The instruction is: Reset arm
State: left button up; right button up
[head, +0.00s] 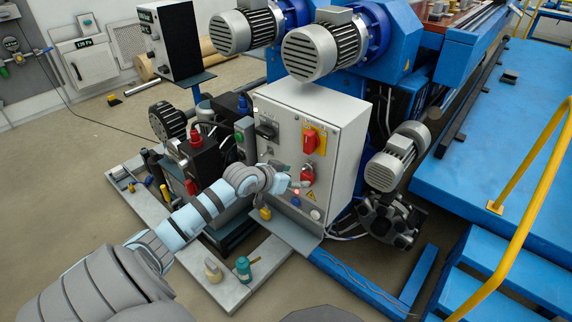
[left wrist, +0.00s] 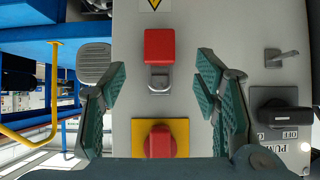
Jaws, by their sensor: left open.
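The grey control box (head: 345,120) carries a red switch handle on a yellow plate (head: 310,140) and a lower red part (head: 307,174). My left gripper (head: 298,187) is in front of the lower half of the panel, by the lower red part. In the left wrist view, the panel appears upside down. There the open left gripper (left wrist: 163,64) has nothing between its fingers. The lower red part (left wrist: 158,44) and a small metal bracket (left wrist: 159,82) lie beyond the gap. The red handle on yellow (left wrist: 160,143) also shows there. My right gripper is not in view.
A black rotary knob (left wrist: 280,115) and a small metal lever (left wrist: 281,55) are on the panel. Motors (head: 325,50) overhang the box. A blue platform (head: 500,140) with a yellow rail (head: 530,160) is on the right. Bare floor (head: 60,170) is at left.

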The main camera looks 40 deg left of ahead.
pick_arm(q)
jog(key=v, duration=0.6)
